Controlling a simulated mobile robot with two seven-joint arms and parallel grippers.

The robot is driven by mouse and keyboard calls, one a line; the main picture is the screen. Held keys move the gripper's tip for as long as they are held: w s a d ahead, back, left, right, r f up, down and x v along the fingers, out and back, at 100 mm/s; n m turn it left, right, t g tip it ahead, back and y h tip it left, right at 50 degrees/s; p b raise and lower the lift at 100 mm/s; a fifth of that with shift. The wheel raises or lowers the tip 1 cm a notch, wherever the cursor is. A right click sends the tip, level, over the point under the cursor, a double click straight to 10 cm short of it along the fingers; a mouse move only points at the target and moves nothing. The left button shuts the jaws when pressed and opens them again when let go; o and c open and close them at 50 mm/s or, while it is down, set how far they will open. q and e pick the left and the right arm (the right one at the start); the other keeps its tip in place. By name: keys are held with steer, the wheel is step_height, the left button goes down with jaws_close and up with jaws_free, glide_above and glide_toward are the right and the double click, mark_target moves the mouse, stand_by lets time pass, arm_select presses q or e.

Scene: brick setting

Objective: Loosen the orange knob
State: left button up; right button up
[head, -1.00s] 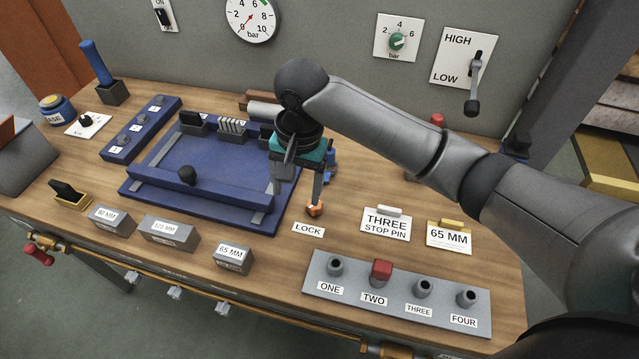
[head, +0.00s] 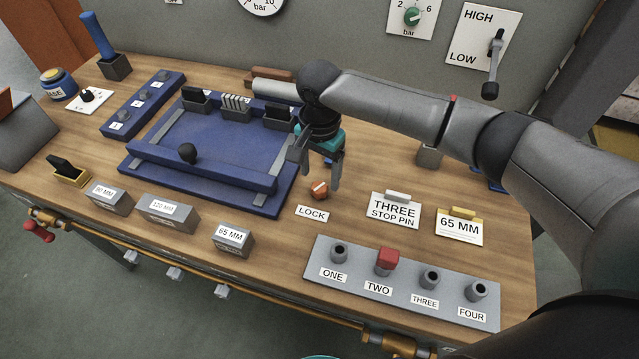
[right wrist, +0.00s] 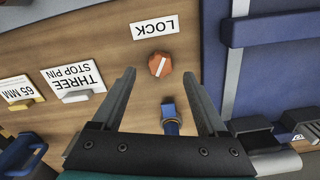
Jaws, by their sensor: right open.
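The orange knob (head: 319,189) is a small faceted knob with a white line across its top. It sits on the wooden bench behind the LOCK label (head: 312,213), beside the blue fixture's right end. In the right wrist view the knob (right wrist: 160,65) shows whole, its white line slanted, just past the fingertips. My right gripper (head: 318,178) points down just above and behind the knob, open and empty, with no clear contact. Its two fingers (right wrist: 159,76) stand wide apart in the right wrist view. My left gripper is not in view.
The blue fixture (head: 212,143) lies left of the knob. A blue-tipped part (right wrist: 170,112) stands close to the knob, under my gripper. THREE STOP PIN (head: 395,213) and 65 MM (head: 459,230) cards stand to the right. A grey peg panel (head: 330,269) is in front.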

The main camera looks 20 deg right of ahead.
mark_target(320, 187)
steer(key=shift+f+b, duration=0.3)
steer(key=shift+f, duration=1.45)
jaws_close()
